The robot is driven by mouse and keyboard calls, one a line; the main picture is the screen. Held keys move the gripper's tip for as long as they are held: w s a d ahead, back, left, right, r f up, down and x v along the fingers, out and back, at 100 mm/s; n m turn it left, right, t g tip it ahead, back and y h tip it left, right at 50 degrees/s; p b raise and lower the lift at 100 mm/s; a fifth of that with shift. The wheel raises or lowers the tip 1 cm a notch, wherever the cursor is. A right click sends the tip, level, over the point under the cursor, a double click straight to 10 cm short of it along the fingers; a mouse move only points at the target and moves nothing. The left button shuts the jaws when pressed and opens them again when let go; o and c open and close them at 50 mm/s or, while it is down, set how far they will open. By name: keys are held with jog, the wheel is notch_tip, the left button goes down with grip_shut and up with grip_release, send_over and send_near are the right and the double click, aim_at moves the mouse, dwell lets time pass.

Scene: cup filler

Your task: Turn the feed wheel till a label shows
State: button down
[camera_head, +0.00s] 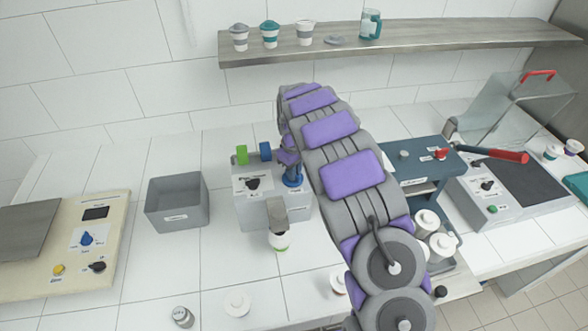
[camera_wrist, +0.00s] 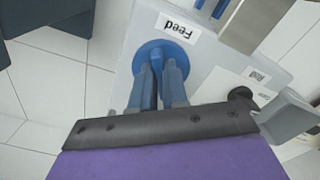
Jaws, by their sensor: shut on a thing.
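The feed wheel is a blue round knob (camera_wrist: 166,50) on the light grey machine (camera_wrist: 202,78), beside a sign reading "Feed" (camera_wrist: 178,25) in the wrist view. My gripper (camera_wrist: 159,72) is shut on the wheel, its two blue-grey fingers at the wheel's middle. In the head view the wheel (camera_head: 293,180) is on the right part of the machine (camera_head: 254,212), with my gripper (camera_head: 289,160) at it. A green roller (camera_head: 242,155) and a blue roller (camera_head: 265,151) sit on top of the machine. I cannot make out a fed label.
A cup (camera_head: 279,241) with a green mark stands in front of the machine, under a grey block. A grey bin (camera_head: 177,204) is to the left. A shelf (camera_head: 400,40) with cups runs above.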

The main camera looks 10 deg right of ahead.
jog(key=m+p, duration=0.1)
jog(key=m, duration=0.2)
jog(key=shift+a+r+m, duration=0.1)
jog(key=shift+m, duration=0.3)
jog(key=m, duration=0.3)
jog(key=shift+a+m, duration=0.1)
jog(key=shift+m, duration=0.2)
jog(key=m+p, duration=0.1)
jog(key=m, duration=0.5)
jog(key=shift+w+a, duration=0.1)
jog(key=shift+a, duration=0.05)
jog(key=shift+m, duration=0.4)
jog(key=c, duration=1.1)
grip_release()
jog(key=shift+c, duration=0.2)
notch_tip(320, 180, up, 17)
jog(key=shift+p, duration=0.35)
jog(key=shift+a+r, duration=0.1)
